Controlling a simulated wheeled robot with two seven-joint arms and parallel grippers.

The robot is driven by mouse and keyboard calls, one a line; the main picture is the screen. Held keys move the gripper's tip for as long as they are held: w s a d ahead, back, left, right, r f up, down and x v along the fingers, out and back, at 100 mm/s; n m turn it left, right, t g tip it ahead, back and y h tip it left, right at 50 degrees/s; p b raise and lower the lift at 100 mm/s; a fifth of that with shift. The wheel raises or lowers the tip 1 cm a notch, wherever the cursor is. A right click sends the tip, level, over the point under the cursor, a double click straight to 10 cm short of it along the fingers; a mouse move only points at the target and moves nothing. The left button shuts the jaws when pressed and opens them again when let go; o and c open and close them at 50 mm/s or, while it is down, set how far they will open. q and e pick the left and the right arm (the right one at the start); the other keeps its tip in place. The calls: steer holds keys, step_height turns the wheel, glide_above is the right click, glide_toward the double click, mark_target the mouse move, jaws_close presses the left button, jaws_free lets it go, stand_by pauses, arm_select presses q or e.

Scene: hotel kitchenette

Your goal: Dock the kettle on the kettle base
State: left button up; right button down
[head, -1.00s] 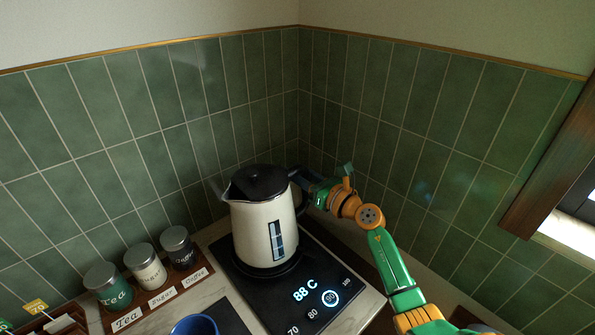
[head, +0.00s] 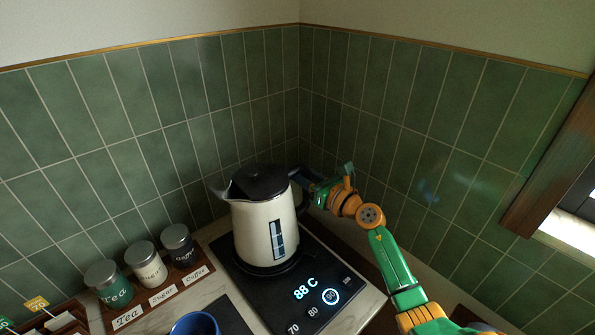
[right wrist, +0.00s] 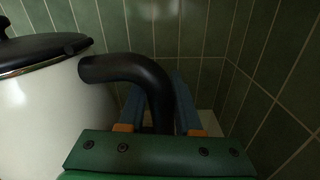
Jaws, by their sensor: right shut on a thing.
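The cream kettle (head: 258,232) with a black lid stands upright over the black kettle base (head: 252,290). Its underside is at or very close to the base's round seat; I cannot tell whether it is fully seated. The base's display reads 88 C. My right gripper (head: 308,187) is at the kettle's right side, on its black handle. In the right wrist view the two fingers (right wrist: 158,105) are shut around the black handle (right wrist: 135,68), with the kettle body (right wrist: 45,110) to the left. My left gripper is not in view.
Several labelled canisters (head: 148,263) stand in a wooden rack on the left. A blue cup (head: 195,325) is at the bottom edge. Tea packets (head: 37,304) are at the lower left. Green tiled walls meet in a corner close behind the kettle.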

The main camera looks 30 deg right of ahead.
steer(key=shift+f+b, duration=0.4)
steer(key=c, duration=0.9)
jaws_free()
steer(key=shift+s, duration=0.1)
steer(key=s, duration=0.3)
steer(key=s+d, duration=0.1)
steer(key=s, duration=0.6)
steer(key=shift+s+d, duration=0.2)
steer(key=shift+s, duration=0.05)
